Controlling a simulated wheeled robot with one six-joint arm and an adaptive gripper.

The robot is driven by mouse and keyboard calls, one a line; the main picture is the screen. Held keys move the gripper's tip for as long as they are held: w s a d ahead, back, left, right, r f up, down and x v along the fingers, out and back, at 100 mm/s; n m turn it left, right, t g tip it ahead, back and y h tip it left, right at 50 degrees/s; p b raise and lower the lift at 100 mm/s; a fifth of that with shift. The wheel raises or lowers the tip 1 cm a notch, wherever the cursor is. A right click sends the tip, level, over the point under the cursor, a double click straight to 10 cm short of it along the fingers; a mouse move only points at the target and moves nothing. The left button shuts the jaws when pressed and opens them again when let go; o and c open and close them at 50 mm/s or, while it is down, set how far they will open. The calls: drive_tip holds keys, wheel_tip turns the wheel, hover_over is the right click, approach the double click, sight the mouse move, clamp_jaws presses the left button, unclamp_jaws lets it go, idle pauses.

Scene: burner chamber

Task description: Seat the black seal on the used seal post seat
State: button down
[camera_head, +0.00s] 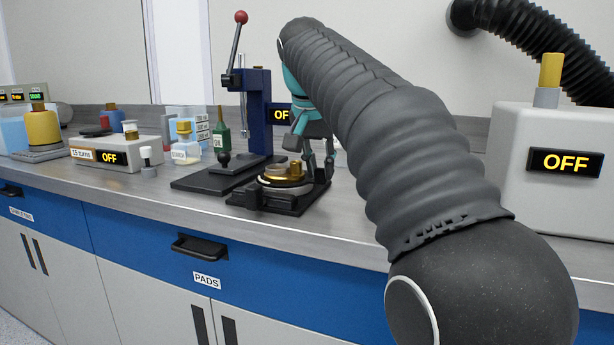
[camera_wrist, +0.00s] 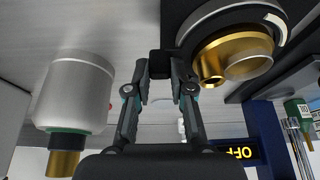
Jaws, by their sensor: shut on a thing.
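My gripper (camera_head: 318,168) is at the right side of a black fixture (camera_head: 262,203) that carries a brass ring and a small brass post (camera_head: 295,169). In the wrist view my gripper (camera_wrist: 161,68) has its fingertips close about a small dark piece, which I cannot identify as the black seal. The fixture's brass parts (camera_wrist: 238,52) show beside the fingers, apart from them. I cannot make out a separate black seal or tell which part is the used seal post seat. My arm hides part of the bench.
A blue press (camera_head: 257,110) with a red-knobbed lever stands behind the fixture. A green bottle (camera_head: 221,132) and a grey box with an OFF display (camera_head: 136,153) are left. A large pale machine (camera_head: 540,165) stands right. The bench front is mostly clear.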

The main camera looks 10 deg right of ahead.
drive_tip(key=shift+r, duration=0.1)
wheel_tip(320, 180, up, 7)
drive_tip(key=p, duration=0.2)
drive_tip(key=shift+r+p, duration=0.15)
drive_tip(key=shift+p, duration=0.2)
drive_tip(key=shift+r, duration=1.25)
drive_tip(key=c, duration=1.6)
unclamp_jaws()
clamp_jaws()
